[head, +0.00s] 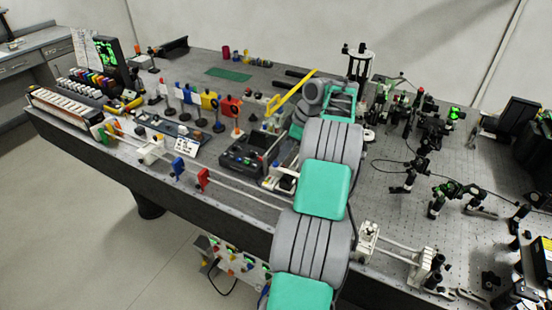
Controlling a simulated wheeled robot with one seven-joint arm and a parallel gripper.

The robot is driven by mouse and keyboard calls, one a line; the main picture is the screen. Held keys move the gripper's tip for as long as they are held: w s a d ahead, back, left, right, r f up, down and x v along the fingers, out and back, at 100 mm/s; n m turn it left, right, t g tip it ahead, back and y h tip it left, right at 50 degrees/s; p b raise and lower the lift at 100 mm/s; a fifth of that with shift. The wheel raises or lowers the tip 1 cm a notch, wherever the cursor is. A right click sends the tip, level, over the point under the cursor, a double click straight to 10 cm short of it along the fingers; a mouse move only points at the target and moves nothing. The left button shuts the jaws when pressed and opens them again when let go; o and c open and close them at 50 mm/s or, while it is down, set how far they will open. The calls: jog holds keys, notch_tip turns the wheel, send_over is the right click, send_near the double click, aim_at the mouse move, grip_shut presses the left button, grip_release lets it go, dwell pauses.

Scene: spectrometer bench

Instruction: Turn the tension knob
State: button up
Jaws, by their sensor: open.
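My grey and teal arm (325,188) reaches up from the bottom over the bench's front edge, and its wrist (312,95) is above the middle of the bench. My gripper's fingers cannot be made out; the arm hides the space behind it. I cannot pick out the tension knob for certain. Two thin parallel lines run along the front of the bench through a white block (151,150) at left, past a blue flag (178,168) and a red flag (203,179), behind my arm, to a white block (367,241) at right.
A dark boxed instrument (246,158) and a white-and-black part (284,179) stand just left of my arm. Coloured plates on posts (209,101) stand behind. Optical mounts (440,195) crowd the right. A green mat (229,74) lies at the back. Bare bench top (500,165) shows at right.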

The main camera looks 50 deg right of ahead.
aim_at(276, 163)
jog(key=x, duration=0.5)
jog(key=shift+w+f, duration=0.1)
grip_shut()
dwell(0.4)
